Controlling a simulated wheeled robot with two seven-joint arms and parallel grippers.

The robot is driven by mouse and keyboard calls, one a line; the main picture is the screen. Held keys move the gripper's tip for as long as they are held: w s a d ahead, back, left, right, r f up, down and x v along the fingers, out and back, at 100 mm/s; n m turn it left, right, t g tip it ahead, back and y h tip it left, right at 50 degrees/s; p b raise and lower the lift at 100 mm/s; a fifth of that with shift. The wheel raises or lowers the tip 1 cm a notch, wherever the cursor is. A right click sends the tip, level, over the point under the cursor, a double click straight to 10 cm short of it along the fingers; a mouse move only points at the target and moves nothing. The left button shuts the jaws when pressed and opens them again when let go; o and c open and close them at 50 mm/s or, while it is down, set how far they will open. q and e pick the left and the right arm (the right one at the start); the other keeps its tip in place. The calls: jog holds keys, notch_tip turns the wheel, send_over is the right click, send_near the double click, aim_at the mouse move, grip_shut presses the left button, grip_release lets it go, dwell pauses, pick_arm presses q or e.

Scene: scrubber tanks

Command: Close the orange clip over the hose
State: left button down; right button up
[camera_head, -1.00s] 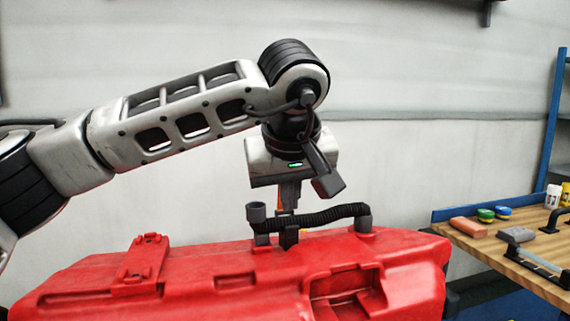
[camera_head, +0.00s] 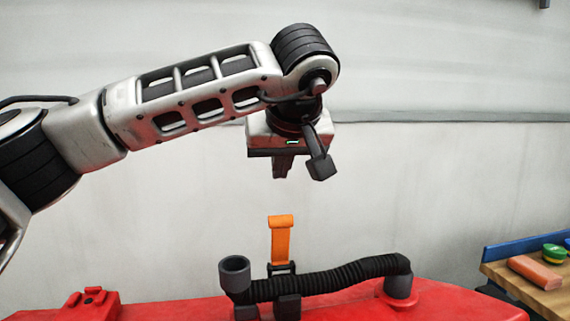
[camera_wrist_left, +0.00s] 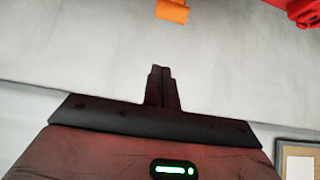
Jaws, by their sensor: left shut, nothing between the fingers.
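The orange clip (camera_head: 281,240) stands upright, rising from a dark base just behind the black ribbed hose (camera_head: 335,277). Its top end also shows at the upper edge of the left wrist view (camera_wrist_left: 172,10). The hose runs between a grey open-topped fitting (camera_head: 235,272) on the left and a grey fitting (camera_head: 398,280) on the right. My left gripper (camera_head: 282,176) points down above the clip, apart from it, with a clear gap. Its fingers are together and empty, as the left wrist view (camera_wrist_left: 161,72) also shows. My right gripper is not in view.
The red tank (camera_head: 445,297) lies under the hose, and a red raised block (camera_head: 90,303) is at its left. A wooden bench (camera_head: 530,283) with an orange-red block (camera_head: 535,272) and a green item stands at the right. Space around the gripper is free.

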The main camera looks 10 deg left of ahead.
aim_at(281, 242)
pick_arm(q)
jog(key=shift+w+a+f+p, duration=0.1)
jog(key=shift+w+f+p, duration=0.05)
jog(key=shift+f, duration=1)
jog(key=shift+w+f+p, duration=0.1)
jog(key=shift+w+f, duration=0.1)
jog(key=shift+f, duration=1)
jog(key=shift+w+a+f+p, duration=0.1)
jog(key=shift+w+f+p, duration=0.05)
jog(key=shift+f, duration=1)
jog(key=shift+d, duration=0.15)
